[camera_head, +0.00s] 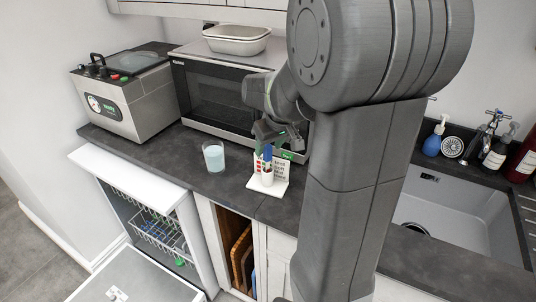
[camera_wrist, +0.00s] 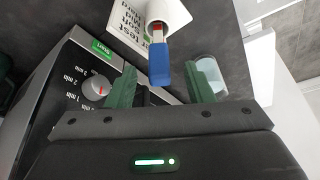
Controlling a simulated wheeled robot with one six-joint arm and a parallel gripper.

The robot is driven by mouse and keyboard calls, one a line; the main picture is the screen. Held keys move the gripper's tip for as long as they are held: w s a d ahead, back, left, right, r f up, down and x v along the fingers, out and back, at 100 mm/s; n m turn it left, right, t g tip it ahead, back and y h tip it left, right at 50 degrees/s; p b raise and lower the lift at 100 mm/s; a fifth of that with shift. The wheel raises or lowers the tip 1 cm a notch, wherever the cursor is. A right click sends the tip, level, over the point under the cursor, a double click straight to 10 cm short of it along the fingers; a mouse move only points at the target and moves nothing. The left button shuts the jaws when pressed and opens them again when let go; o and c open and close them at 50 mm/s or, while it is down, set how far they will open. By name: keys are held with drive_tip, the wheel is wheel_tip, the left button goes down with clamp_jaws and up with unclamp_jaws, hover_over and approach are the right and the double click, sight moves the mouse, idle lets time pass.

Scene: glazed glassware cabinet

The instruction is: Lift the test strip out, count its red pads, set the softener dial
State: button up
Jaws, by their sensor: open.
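The test strip, with a blue grip (camera_wrist: 160,65), stands in a white holder (camera_wrist: 165,14) in the wrist view. A short white length with a red patch shows between grip and holder; the rest is hidden inside. In the head view the blue grip (camera_head: 267,152) rises from the holder (camera_head: 267,178), beside a printed card (camera_head: 281,167). My gripper (camera_wrist: 163,75) is open, its green fingers on either side of the blue grip with gaps showing; in the head view it (camera_head: 270,145) is just above the holder. A dial (camera_wrist: 97,88) with minute labels shows at left; I cannot tell if it is the softener dial.
A glass of pale blue liquid (camera_head: 214,158) stands left of the holder. A microwave (camera_head: 215,97) is behind, and a steel appliance with a gauge (camera_head: 125,97) at left. A sink (camera_head: 455,215) and bottles are at right. Open doors and wire racks are below the counter.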

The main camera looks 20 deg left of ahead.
sight(268, 165)
drive_tip(key=shift+x, duration=1.5)
clamp_jaws()
drive_tip(key=shift+r, duration=0.1)
